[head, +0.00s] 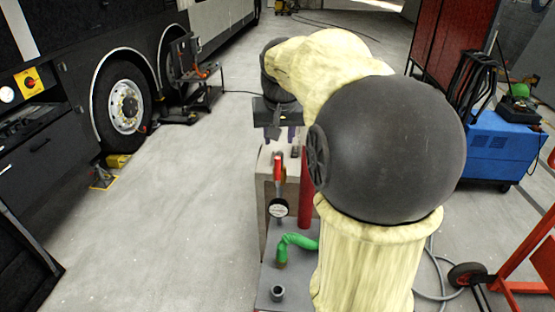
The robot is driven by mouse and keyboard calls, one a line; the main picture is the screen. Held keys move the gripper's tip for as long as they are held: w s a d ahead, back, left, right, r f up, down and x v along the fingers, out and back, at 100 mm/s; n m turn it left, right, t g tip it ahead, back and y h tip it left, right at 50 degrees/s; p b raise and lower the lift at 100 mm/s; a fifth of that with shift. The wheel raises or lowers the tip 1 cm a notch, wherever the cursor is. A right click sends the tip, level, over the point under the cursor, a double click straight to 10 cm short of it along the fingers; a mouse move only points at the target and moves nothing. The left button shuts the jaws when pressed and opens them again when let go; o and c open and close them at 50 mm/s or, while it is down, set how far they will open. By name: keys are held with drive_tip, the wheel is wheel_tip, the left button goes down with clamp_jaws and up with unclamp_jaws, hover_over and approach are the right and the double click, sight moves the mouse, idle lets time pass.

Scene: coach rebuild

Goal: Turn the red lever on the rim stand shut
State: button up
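A grey stand (264,190) stands in front of me, partly hidden by my arm. A red lever (278,166) points upward on its near side, above a round white-faced gauge (278,208). My gripper (280,134) hangs just above and behind the lever's top in the picture, pointing down. Its two fingers show apart with nothing seen between them. I cannot tell the exact depth gap between fingers and lever; no contact is visible.
A red cylinder (306,190) and a green hose (296,241) are at the stand's right and base. A coach wheel (124,105) is at left, a blue cart (497,150) at right. A red-framed trolley (528,260) is at lower right. The floor left of the stand is clear.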

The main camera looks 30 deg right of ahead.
sight(278, 158)
drive_tip(key=p+x, duration=0.3)
drive_tip(key=x, duration=0.9)
drive_tip(key=shift+w+f, duration=0.1)
clamp_jaws()
